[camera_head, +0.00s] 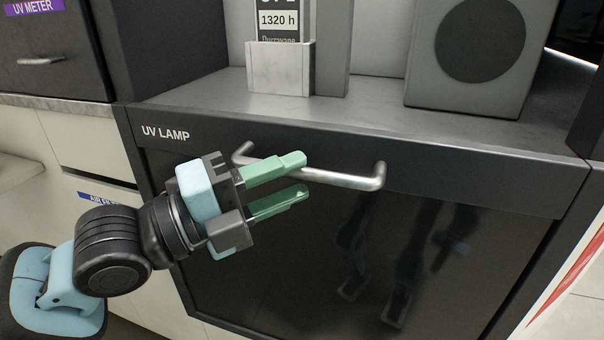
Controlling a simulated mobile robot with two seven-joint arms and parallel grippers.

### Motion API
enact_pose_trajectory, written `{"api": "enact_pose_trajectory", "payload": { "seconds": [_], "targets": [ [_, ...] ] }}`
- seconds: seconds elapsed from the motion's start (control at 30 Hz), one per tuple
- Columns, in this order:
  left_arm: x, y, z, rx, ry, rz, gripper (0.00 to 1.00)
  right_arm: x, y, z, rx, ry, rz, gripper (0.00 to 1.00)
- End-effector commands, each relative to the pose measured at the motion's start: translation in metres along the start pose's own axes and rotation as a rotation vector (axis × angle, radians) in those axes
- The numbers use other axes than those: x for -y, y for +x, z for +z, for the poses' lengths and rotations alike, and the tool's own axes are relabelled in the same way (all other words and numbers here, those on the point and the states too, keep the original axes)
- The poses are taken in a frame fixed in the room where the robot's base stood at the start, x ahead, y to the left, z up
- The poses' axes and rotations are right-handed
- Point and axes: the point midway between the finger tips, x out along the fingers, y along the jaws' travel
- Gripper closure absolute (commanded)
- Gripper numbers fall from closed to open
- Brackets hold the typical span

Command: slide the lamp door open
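The lamp door (330,250) is a dark glossy panel under a grey band labelled "UV LAMP". A silver bar handle (345,179) runs across the upper part of the front. My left gripper (298,176) comes in from the left in front of the handle, with its two green fingers apart and pointing right. The upper finger overlaps part of the bar in the picture. I cannot tell whether the fingers touch the bar or are on both sides of it. My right gripper is not in view.
A grey shelf (365,113) above the door holds a block with a "1320 h" label (279,20) and a grey box with a dark round face (480,50). A "UV METER" drawer (50,75) with a small handle is at upper left. Pale cabinet fronts stand at left.

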Motion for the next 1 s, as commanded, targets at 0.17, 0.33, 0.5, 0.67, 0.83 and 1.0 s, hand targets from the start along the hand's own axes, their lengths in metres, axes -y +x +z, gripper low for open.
{"api": "enact_pose_trajectory", "payload": {
  "seconds": [0.17, 0.33, 0.5, 0.67, 0.83, 1.0],
  "targets": [
    [-0.002, -0.025, 0.0, 0.002, 0.0, 0.004, 0.64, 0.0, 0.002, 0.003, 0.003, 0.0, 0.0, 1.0],
    [-0.002, -0.041, 0.001, 0.001, -0.001, 0.003, 0.64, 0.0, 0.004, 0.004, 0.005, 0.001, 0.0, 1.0],
    [-0.001, -0.048, 0.0, 0.001, -0.002, 0.002, 0.64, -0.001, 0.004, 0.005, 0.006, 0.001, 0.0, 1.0],
    [-0.001, -0.049, 0.0, 0.0, -0.002, 0.001, 0.64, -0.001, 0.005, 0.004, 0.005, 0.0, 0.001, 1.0],
    [-0.001, -0.049, 0.0, 0.0, -0.002, 0.0, 0.64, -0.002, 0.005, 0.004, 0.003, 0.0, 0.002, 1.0],
    [-0.015, -0.049, -0.001, 0.013, -0.062, 0.004, 0.64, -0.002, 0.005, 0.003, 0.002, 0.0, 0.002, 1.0]
  ]
}}
